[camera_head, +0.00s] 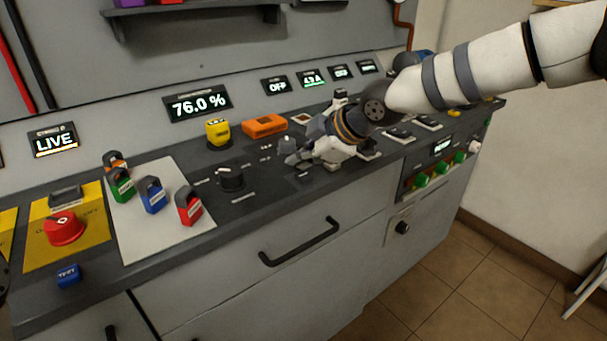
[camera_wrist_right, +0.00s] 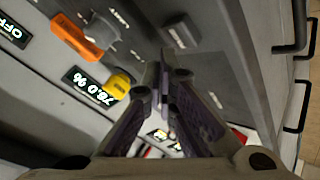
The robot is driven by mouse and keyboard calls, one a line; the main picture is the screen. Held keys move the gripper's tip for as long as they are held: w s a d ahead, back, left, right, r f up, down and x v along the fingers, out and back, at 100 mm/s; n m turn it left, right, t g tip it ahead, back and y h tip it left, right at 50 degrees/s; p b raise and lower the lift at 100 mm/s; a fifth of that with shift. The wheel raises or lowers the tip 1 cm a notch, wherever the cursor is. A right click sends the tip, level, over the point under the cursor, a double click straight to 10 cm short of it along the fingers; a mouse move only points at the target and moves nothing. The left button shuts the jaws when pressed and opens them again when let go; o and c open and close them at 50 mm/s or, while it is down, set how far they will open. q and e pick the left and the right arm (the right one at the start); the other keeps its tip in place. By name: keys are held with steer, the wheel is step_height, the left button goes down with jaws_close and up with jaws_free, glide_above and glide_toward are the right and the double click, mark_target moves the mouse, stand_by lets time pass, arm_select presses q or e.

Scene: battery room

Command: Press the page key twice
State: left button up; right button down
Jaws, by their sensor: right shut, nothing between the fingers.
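My right gripper (camera_head: 292,159) is shut and empty, pointing down and left, low over the dark console top (camera_head: 262,182). In the right wrist view its fingertips (camera_wrist_right: 164,78) are together, and a dark raised block (camera_wrist_right: 182,32) shows just beyond them. I cannot tell whether the fingertips touch anything. A grey knob (camera_head: 287,144) stands just behind the fingertips. I cannot make out which control is the page key; labels near the gripper are too small to read, and the hand hides part of the console. A large display (camera_head: 198,103) reads 76.0 %.
Several coloured padlocks lie on a pale board (camera_head: 138,240). A red rotary switch (camera_head: 63,228) is further left. A drawer handle (camera_head: 300,242) sticks out below.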

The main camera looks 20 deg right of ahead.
mark_target(302, 177)
stand_by(0.6)
steer(key=shift+f, duration=0.45)
steer(key=shift+f, duration=0.5)
stand_by(0.5)
steer(key=shift+r, duration=0.15)
arm_select(q)
steer(key=shift+w+r, duration=0.1)
steer(key=shift+r, duration=0.05)
arm_select(e)
steer(key=shift+r, duration=0.8)
steer(key=shift+r+p, duration=0.4)
steer(key=shift+r, duration=2.1)
arm_select(q)
steer(key=shift+w+r, duration=0.35)
steer(key=shift+w, duration=0.05)
